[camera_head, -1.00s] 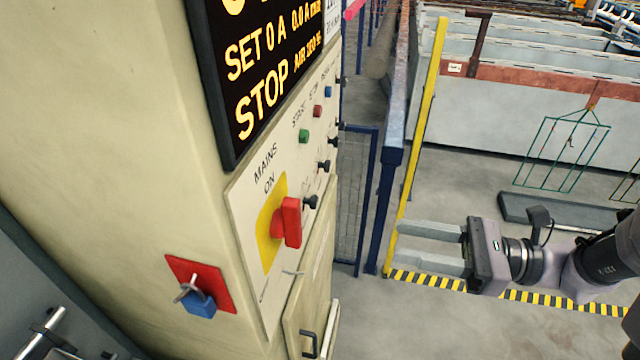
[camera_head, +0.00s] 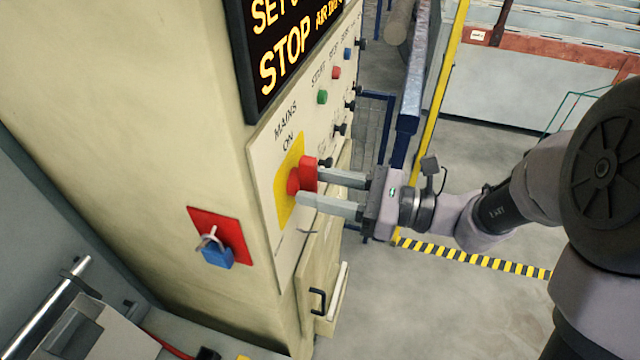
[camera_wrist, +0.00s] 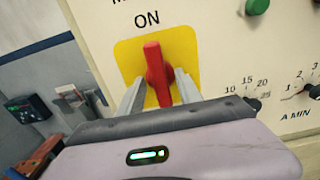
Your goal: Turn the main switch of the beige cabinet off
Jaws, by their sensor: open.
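The beige cabinet (camera_head: 130,110) fills the left of the head view. Its main switch is a red handle (camera_head: 306,174) on a yellow plate (camera_head: 283,206), below the words MAINS and ON. In the wrist view the red handle (camera_wrist: 157,75) stands upright, pointing toward ON, on the yellow plate (camera_wrist: 186,45). My gripper (camera_head: 325,192) is open at the switch. In the wrist view the fingers of my gripper (camera_wrist: 158,92) lie either side of the red handle, with small gaps visible. Whether the fingertips touch the plate cannot be told.
A lit display (camera_head: 290,45) reads STOP above the switch. A green button (camera_head: 322,97) and several black knobs sit right of it. A blue padlock (camera_head: 216,256) hangs on a red plate (camera_head: 230,232) to the lower left. A cabinet door handle (camera_head: 317,302) sits below.

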